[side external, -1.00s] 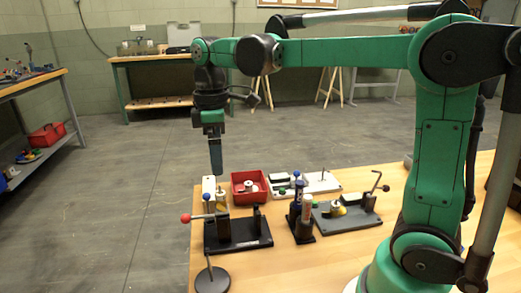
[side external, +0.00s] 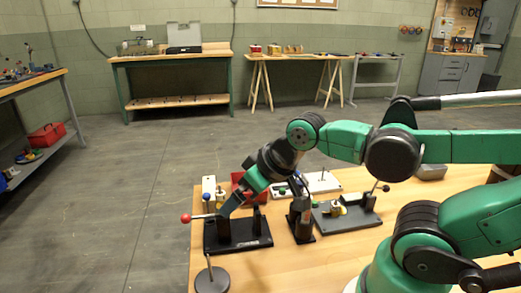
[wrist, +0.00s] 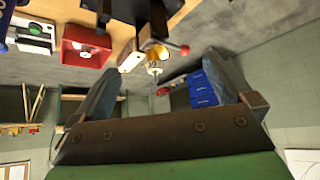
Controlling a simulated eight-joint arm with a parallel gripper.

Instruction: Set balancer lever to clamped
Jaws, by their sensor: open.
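A lever with a red knob (side external: 186,218) sticks out to the left, roughly level, from a black-based fixture (side external: 238,238) with uprights, at the table's left side. I take this for the balancer lever. My gripper (side external: 226,209) slants down to the left at the fixture's left upright, close to the lever's inner end. The wrist view shows its two fingers (wrist: 168,72) wide apart with nothing between them. There the red knob (wrist: 184,50) shows near the top middle, beyond the fingertips. Contact between fingers and lever cannot be told.
A red bin (wrist: 88,45) and a white block (side external: 208,186) stand behind the fixture. A dark holder with bottles (side external: 301,220) and a grey plate with a crank (side external: 347,214) stand to the right. A round disc with a pin (side external: 212,280) lies in front.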

